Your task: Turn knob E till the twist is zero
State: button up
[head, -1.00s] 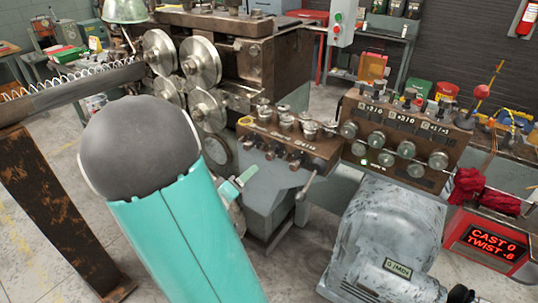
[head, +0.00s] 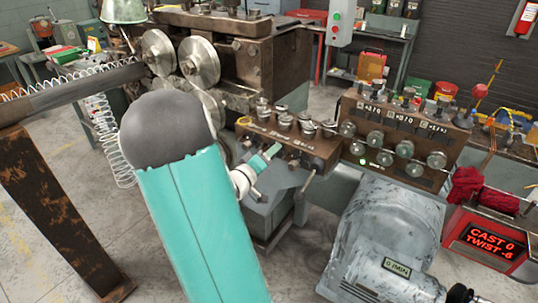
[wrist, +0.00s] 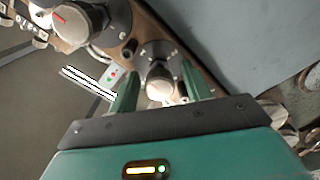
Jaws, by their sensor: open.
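The display (head: 487,242) at the right reads CAST 0 and TWIST -6. A brown control box (head: 285,142) in the middle carries several metal knobs and small levers; I cannot read which is knob E. My gripper (head: 264,160) is at the left front side of this box in the head view. In the wrist view, my open gripper (wrist: 158,95) has one finger on each side of a silver knob (wrist: 160,80) on a round dark base. Whether the fingers touch it is unclear. Another larger knob with a red mark (wrist: 75,22) is up and left.
A second brown panel (head: 400,135) with rows of round knobs stands to the right. A grey motor housing (head: 385,240) stands in front of it. Large metal rollers (head: 198,62) are behind my arm. A wire spring (head: 103,145) hangs at the left.

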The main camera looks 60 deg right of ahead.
jog(key=c, duration=1)
